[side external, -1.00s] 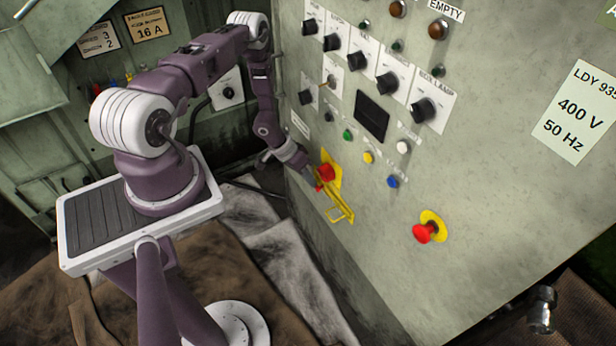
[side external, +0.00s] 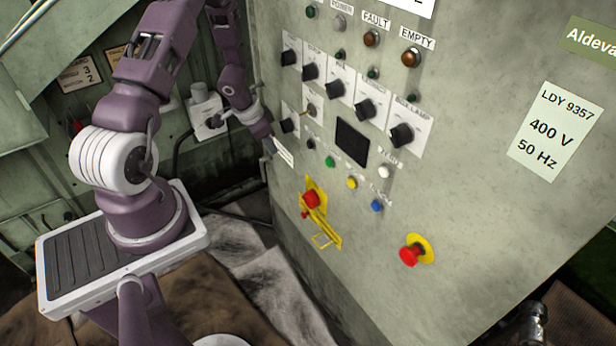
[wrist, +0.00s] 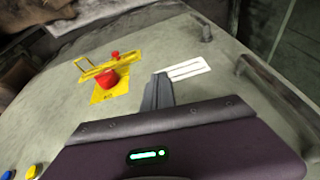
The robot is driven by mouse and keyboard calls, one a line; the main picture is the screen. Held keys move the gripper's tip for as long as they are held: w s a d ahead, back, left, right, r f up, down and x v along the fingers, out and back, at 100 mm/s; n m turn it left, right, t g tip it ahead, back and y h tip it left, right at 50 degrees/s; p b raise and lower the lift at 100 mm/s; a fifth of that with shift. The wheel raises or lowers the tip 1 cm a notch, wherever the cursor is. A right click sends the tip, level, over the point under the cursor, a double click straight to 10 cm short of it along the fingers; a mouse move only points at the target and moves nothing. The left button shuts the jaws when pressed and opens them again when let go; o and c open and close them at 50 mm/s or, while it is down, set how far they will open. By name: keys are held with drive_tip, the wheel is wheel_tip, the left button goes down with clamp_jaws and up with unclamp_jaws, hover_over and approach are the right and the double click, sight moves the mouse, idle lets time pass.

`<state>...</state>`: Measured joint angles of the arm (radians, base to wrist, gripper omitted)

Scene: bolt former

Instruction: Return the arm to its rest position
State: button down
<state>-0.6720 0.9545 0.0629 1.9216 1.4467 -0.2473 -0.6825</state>
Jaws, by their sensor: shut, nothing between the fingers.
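My gripper (side external: 272,146) is near the left edge of the control panel (side external: 450,190), beside a small white label plate. In the wrist view my gripper (wrist: 158,78) shows its fingers together with nothing between them. The label plate (wrist: 187,70) lies just past the fingertips. A red button with a yellow guard (side external: 312,198) sits below my gripper in the side view and is apart from it. The same red button (wrist: 107,78) shows left of the fingers in the wrist view. My arm is bent upward, its upper part cut off by the frame's top edge.
The panel carries several black knobs (side external: 336,90), small coloured buttons (side external: 352,183), a dark display (side external: 351,141) and a second red button (side external: 410,256). A grey wall box (side external: 207,113) stands behind my forearm. Cloth (side external: 265,290) covers the floor below.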

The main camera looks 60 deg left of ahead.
drive_tip(key=s+d+r+y, duration=0.15)
drive_tip(key=d+r, duration=0.25)
drive_tip(key=r, duration=0.9)
drive_tip(key=s+d+r+y, duration=0.1)
drive_tip(key=d+r+y, duration=0.25)
drive_tip(key=r, duration=0.85)
drive_tip(key=s+d+r+h, duration=0.2)
drive_tip(key=s+d+r, duration=0.2)
drive_tip(key=s+d, duration=0.4)
drive_tip(key=s+d+r+n+t+h, duration=0.1)
drive_tip(key=s+d+r+h, duration=0.2)
drive_tip(key=s+d, duration=0.5)
drive_tip(key=d, duration=0.3)
drive_tip(key=shift+s+d+r+t, duration=0.3)
drive_tip(key=shift+s+d+r, duration=0.05)
drive_tip(key=shift+d+r, duration=0.05)
